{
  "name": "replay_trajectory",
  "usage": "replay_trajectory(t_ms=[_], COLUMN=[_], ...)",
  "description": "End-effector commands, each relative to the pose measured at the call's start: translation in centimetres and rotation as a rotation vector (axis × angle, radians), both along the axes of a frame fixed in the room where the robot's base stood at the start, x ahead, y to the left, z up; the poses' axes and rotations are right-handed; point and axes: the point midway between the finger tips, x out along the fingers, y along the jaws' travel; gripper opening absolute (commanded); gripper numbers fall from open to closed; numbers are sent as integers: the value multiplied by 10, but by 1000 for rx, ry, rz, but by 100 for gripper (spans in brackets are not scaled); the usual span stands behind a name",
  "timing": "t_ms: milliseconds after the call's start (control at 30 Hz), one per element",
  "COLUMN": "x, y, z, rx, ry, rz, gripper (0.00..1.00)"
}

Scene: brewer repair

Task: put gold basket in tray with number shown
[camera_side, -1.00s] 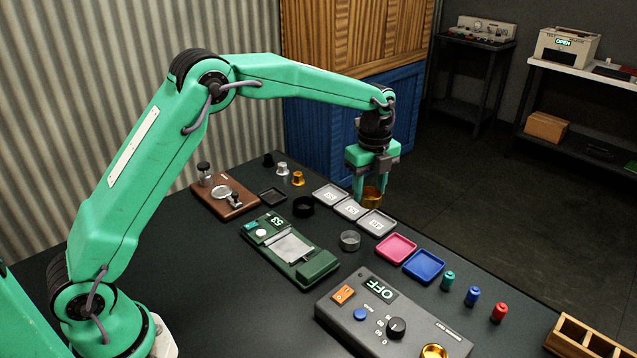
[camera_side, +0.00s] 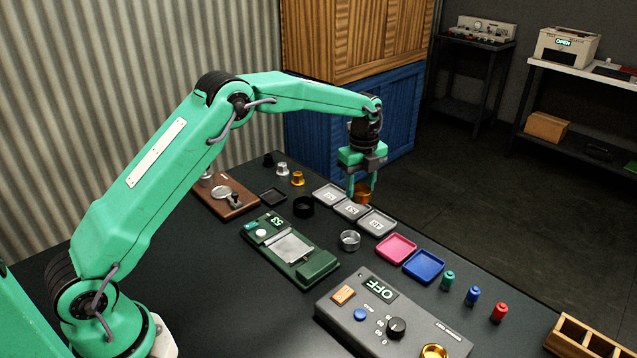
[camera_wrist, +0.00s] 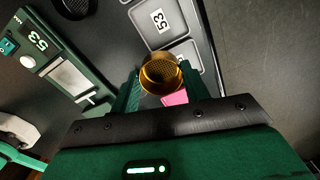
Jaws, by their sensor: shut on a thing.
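My gripper (camera_side: 361,187) is shut on the gold basket (camera_side: 363,194) and holds it above the row of three grey trays. In the wrist view, the gold basket (camera_wrist: 161,74) sits between my fingertips (camera_wrist: 160,88). The tray labelled 53 (camera_wrist: 142,18) lies just beyond it, and it is the middle grey tray (camera_side: 340,209) in the side view. The basket overlaps the neighbouring grey tray (camera_wrist: 191,50) and hides its label. The green scale (camera_side: 312,272) shows 53, and the number also shows on it in the wrist view (camera_wrist: 39,42).
A pink tray (camera_side: 396,248) and a blue tray (camera_side: 424,266) lie right of the grey trays. A grey control box (camera_side: 392,322) reads OFF. Small coloured bottles (camera_side: 473,295) stand at the right.

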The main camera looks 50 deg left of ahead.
Motion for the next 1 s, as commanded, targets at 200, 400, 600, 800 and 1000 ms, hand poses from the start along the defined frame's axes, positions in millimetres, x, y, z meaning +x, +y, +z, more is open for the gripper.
replay_trajectory(t_ms=[200, 400, 600, 800, 1000], x=[15, 22, 22, 22, 22], y=[30, 42, 43, 43, 43], z=[-20, -28, -30, -43, -65], rx=[0, 0, 0, 0, 0], ry=[1, 1, 1, 2, 2], rz=[1, -1, -1, -1, -1], gripper=[20, 20, 20, 20, 20])
